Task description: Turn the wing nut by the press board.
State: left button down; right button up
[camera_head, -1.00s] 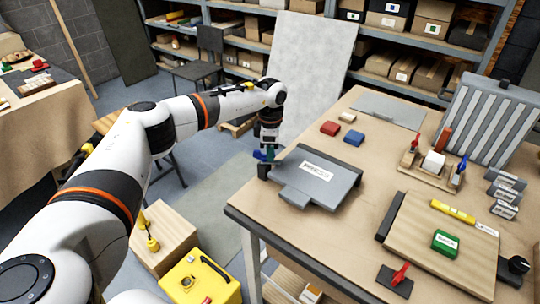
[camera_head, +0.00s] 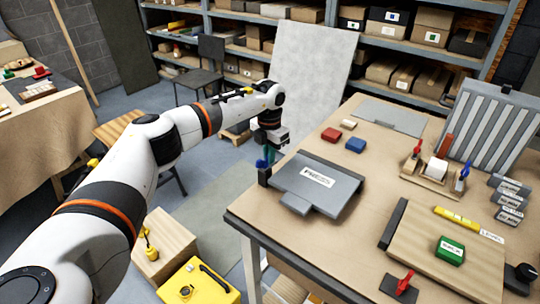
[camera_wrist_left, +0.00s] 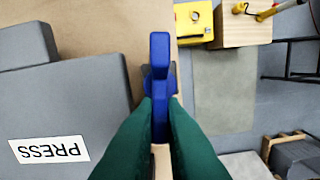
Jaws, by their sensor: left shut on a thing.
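The blue wing nut (camera_head: 262,163) sits on a small dark block (camera_head: 264,177) at the left edge of the grey press board (camera_head: 298,178), which carries a PRESS label. My left gripper (camera_head: 270,150) comes down over the wing nut from above. In the left wrist view, the green fingers of my left gripper (camera_wrist_left: 160,110) are shut on the wing nut (camera_wrist_left: 160,55), one on each side. Its far wing sticks out beyond the fingertips. The press board (camera_wrist_left: 70,100) is left of the fingers there. My right gripper is out of view.
A yellow case (camera_head: 200,283) and a wooden box (camera_head: 163,250) stand on the floor left of the bench.

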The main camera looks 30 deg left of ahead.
pick_arm(q)
jog(key=shift+w+a+r+n, duration=0.1)
jog(key=shift+r+n, duration=0.05)
jog(key=shift+n, duration=0.75)
jog(key=c, duration=1.5)
grip_release()
jog(key=shift+r+b, duration=0.3)
jog(key=shift+r, duration=0.1)
notch_tip(320, 180, up, 11)
jog(key=b, duration=0.3)
jog(key=shift+f, duration=0.1)
